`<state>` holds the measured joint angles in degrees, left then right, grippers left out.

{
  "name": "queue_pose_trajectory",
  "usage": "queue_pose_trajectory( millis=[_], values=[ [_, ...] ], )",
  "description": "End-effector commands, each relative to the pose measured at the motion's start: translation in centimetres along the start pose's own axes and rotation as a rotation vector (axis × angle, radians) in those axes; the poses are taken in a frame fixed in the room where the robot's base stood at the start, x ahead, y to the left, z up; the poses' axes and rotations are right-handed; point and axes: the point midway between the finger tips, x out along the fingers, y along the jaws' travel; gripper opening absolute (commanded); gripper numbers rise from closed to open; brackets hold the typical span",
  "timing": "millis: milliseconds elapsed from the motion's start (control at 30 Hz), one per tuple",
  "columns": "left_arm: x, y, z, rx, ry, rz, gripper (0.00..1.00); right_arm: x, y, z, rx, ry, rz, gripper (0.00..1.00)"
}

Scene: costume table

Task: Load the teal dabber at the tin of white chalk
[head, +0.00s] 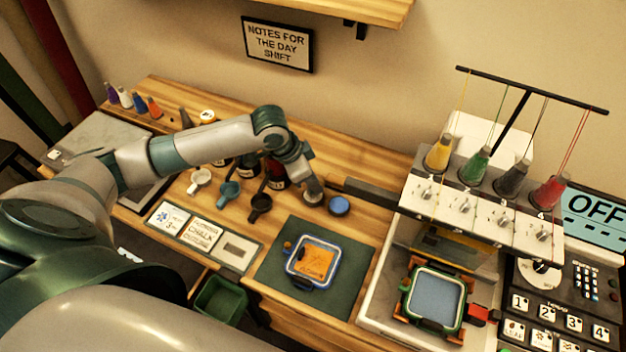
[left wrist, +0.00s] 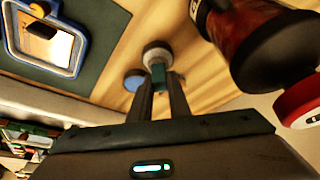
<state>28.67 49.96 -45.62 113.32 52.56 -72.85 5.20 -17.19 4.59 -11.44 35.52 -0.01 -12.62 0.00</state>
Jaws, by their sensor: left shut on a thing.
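My left gripper (head: 307,180) is pointed down over the wooden table, right of the dark jars. In the left wrist view its fingers (left wrist: 159,92) are shut on a small teal piece, the teal dabber (left wrist: 158,74). Just beyond the dabber's end is a small round pale tin (left wrist: 157,53), which looks like the tin of white chalk; it also shows below the gripper in the head view (head: 313,196). I cannot tell whether dabber and tin touch. The dabber's lower end is hidden. My right gripper is not in view.
A blue round tin (head: 338,206) stands just right of the pale tin. White (head: 200,177), teal (head: 228,190) and black (head: 260,204) cup-like pieces stand left. A blue-framed hoop (head: 314,262) lies on a green mat (head: 355,240). The embroidery machine (head: 470,215) is at right.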

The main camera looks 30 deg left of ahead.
Motion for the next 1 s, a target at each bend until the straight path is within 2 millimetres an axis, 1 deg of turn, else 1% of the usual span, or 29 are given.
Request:
queue_pose_trajectory(
  millis=[700,1000],
  values=[
    [0.7,0.02,0.29,0.0,0.0,0.0,0.0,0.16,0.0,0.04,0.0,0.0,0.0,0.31],
    [0.7,0.01,0.29,0.0,0.0,0.0,0.0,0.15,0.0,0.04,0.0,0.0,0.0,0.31]
  ],
)
